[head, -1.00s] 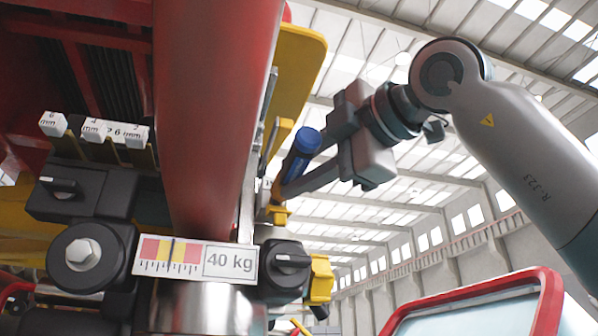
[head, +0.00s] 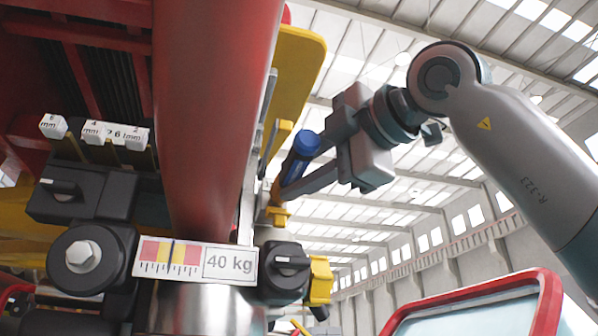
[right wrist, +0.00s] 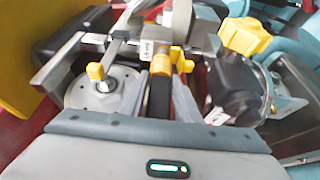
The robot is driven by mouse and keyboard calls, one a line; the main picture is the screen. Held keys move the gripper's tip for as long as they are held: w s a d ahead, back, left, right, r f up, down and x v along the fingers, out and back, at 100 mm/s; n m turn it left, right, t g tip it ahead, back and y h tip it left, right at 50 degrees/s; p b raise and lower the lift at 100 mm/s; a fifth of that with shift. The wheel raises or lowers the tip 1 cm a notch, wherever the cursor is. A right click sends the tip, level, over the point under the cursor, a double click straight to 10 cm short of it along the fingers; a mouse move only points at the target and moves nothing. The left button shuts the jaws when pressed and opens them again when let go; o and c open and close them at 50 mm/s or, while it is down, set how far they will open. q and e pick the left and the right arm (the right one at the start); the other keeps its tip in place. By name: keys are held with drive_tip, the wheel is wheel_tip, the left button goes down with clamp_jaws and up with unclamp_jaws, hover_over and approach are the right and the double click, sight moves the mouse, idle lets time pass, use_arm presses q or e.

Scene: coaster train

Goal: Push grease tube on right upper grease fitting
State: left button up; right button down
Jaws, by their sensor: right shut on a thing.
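The grease tube (head: 299,158) is a slim tilted cylinder with a blue cap at its upper end, right of the big red column in the head view. My right gripper (head: 284,187) is shut on it, reaching in from the right. The tube's lower end is close above a small yellow fitting (head: 278,214); whether they touch I cannot tell. In the right wrist view, my right gripper's fingers (right wrist: 160,92) flank a dark, narrow piece, with yellow parts (right wrist: 162,64) just beyond the tips. My left gripper is not in view.
The red column (head: 212,120) stands close left of the tube, and a yellow plate (head: 299,65) rises behind it. Below are a 40 kg scale plate (head: 208,261) and a black knob with a yellow part (head: 320,279). A red-framed panel (head: 480,308) is lower right.

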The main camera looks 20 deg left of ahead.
sight(319, 147)
drive_tip(key=shift+b, duration=0.4)
idle(0.7)
drive_tip(key=shift+s, duration=0.1)
idle(0.5)
drive_tip(key=shift+d, duration=0.1)
drive_tip(key=shift+s+d+b, duration=0.15)
drive_tip(key=shift+s+b, duration=0.15)
drive_tip(key=shift+s+d+b, duration=0.75)
drive_tip(key=shift+s+b, duration=0.05)
drive_tip(key=shift+s, duration=0.3)
drive_tip(key=shift+s+d+b, duration=0.75)
drive_tip(key=shift+s+b, duration=0.05)
drive_tip(key=shift+s, duration=0.3)
drive_tip(key=shift+b+v, duration=0.35)
drive_tip(key=shift+v, duration=0.75)
drive_tip(key=shift+f, duration=0.1)
drive_tip(key=shift+f, duration=0.1)
drive_tip(key=shift+d, duration=0.2)
